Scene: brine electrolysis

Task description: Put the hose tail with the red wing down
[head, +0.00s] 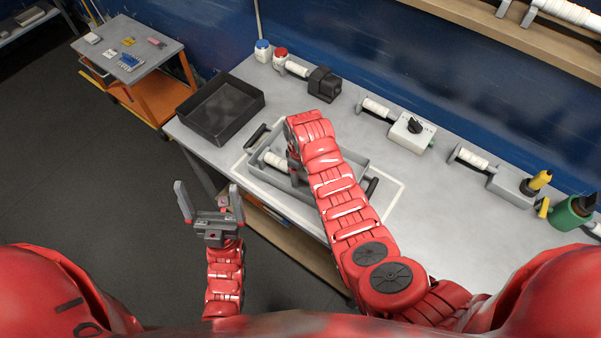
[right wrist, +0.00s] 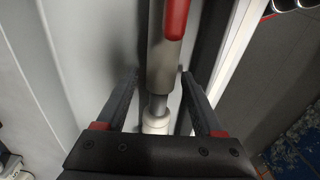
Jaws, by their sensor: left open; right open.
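The hose tail (right wrist: 164,62) shows in the right wrist view as a grey metal tube with a red wing (right wrist: 176,18) at the top and a white part (right wrist: 155,125) at the bottom. My right gripper (right wrist: 159,76) is open, with one finger on each side of the hose tail. In the head view my right gripper (head: 296,172) is down in the grey tray (head: 340,148), mostly hidden by my arm. A white piece (head: 275,160) shows in the tray beside it. My left gripper (head: 208,190) is open and empty, in front of the bench's left part.
A black open bin (head: 225,105) stands left of the tray. Jars with blue (head: 262,47) and red (head: 280,53) lids, a black device (head: 323,83) and a white box (head: 411,131) stand at the back. An orange cart (head: 150,85) is at far left. The bench's right front is clear.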

